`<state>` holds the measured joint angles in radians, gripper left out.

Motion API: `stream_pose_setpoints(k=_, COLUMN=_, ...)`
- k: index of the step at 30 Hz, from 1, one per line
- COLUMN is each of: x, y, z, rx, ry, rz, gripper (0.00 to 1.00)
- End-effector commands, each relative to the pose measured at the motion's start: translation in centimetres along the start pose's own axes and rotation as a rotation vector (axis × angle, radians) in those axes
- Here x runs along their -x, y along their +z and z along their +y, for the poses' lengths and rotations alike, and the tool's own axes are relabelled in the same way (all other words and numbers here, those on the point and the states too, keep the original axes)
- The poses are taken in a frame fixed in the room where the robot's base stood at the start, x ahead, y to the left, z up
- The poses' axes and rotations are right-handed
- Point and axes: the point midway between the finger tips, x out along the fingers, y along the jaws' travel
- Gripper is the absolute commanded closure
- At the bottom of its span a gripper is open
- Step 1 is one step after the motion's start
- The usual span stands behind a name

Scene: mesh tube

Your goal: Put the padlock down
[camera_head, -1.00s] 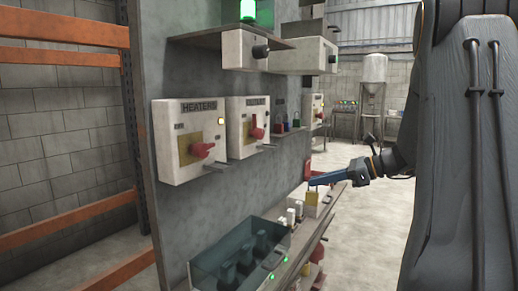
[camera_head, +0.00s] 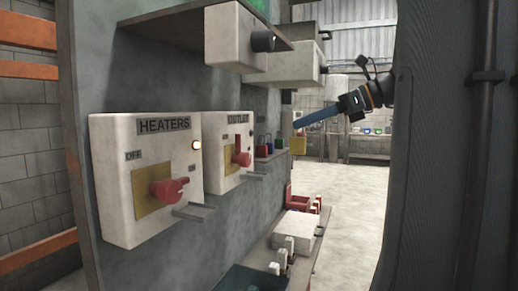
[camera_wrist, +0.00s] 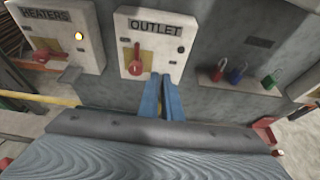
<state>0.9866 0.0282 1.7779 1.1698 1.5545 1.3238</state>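A yellow padlock (camera_head: 298,145) hangs upright just below the fingertips of my gripper (camera_head: 297,126) in the head view. My gripper, with long blue fingers, is shut on its shackle. In the wrist view the fingers (camera_wrist: 162,78) lie close together, and I cannot make out the yellow padlock there. A red padlock (camera_wrist: 217,72), a blue padlock (camera_wrist: 237,73) and a green padlock (camera_wrist: 268,82) stand in a row along the panel, right of the outlet box. They also show left of my fingertips in the head view.
The heaters box (camera_head: 115,215) and the outlet box (camera_head: 215,175) stick out from the grey panel, with red handles and small ledges below. Other boxes (camera_head: 232,40) jut out above. A lower shelf holds a white block (camera_head: 297,228) and small items. Open floor lies right.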

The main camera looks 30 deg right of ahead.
Motion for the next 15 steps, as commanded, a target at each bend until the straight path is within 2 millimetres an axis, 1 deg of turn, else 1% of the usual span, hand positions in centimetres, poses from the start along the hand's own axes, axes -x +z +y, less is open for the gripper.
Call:
stream_pose_setpoints(k=1, x=-1.2, y=0.7, z=0.2, rx=0.002, ry=0.005, rz=-0.001, gripper=1.00)
stream_pose_setpoints(k=6, x=-5.0, y=2.2, z=0.1, rx=0.002, ry=0.005, rz=0.000, gripper=1.00)
stream_pose_setpoints(k=15, x=-11.0, y=4.7, z=0.0, rx=0.002, ry=0.001, rz=0.000, gripper=1.00)
